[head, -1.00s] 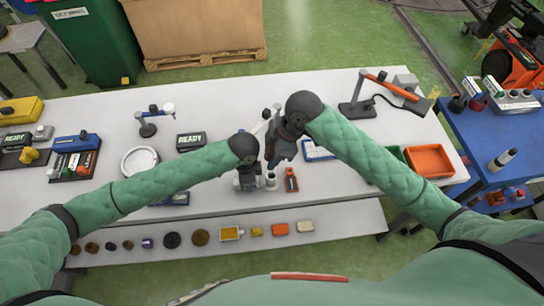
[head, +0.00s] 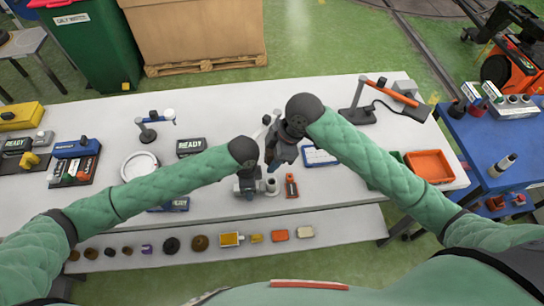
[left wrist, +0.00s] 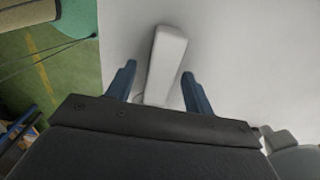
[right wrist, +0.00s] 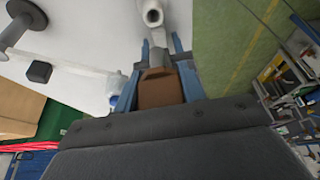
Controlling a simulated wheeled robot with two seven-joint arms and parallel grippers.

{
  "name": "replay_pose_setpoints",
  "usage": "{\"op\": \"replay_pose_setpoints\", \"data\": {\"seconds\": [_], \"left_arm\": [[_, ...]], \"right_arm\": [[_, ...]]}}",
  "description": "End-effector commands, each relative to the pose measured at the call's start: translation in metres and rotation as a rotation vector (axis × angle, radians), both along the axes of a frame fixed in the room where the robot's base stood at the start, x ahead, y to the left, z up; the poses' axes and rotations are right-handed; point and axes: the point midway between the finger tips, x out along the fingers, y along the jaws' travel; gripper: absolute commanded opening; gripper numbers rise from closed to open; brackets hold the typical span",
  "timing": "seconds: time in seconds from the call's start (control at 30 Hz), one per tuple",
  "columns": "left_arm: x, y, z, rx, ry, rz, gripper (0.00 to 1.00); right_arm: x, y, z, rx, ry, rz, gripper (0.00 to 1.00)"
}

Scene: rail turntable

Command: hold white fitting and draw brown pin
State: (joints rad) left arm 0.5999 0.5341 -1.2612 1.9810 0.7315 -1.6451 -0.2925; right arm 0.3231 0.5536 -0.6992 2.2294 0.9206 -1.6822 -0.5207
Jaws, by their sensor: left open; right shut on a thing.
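The white fitting (left wrist: 164,62) lies between the spread fingers of my left gripper (left wrist: 157,88) in the left wrist view, with visible room at the right finger. My left gripper is open. In the right wrist view, the brown pin (right wrist: 159,90) sits between the fingers of my right gripper (right wrist: 151,70), which is shut on it. A white tubular part (right wrist: 152,14) with a round open end shows just beyond these fingers. In the head view, both grippers are close together over the middle of the table; my right gripper (head: 269,165) hides part of what lies beneath.
A red-orange tool (head: 291,186) lies just right of the grippers on the white table (head: 330,195). A white ring (head: 140,163) lies to the left, and an orange bin (head: 430,165) stands to the right. A front shelf holds a row of small parts.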

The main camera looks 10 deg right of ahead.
Motion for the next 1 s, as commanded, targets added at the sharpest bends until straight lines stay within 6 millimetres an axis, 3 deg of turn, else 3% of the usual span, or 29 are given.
{"op": "replay_pose_setpoints", "data": {"seconds": [0.4,0.6,1.0], "left_arm": [[0.001,0.0,0.074,-0.001,-0.001,-0.001,0.52],[0.001,0.0,0.101,0.0,0.0,0.0,0.52],[0.0,0.0,0.112,0.001,0.001,0.0,0.52]], "right_arm": [[0.0,0.0,0.0,0.0,0.0,0.0,0.13],[0.0,0.0,0.0,0.0,0.0,0.0,0.13],[0.0,0.0,0.0,0.0,0.0,0.0,0.13]]}}
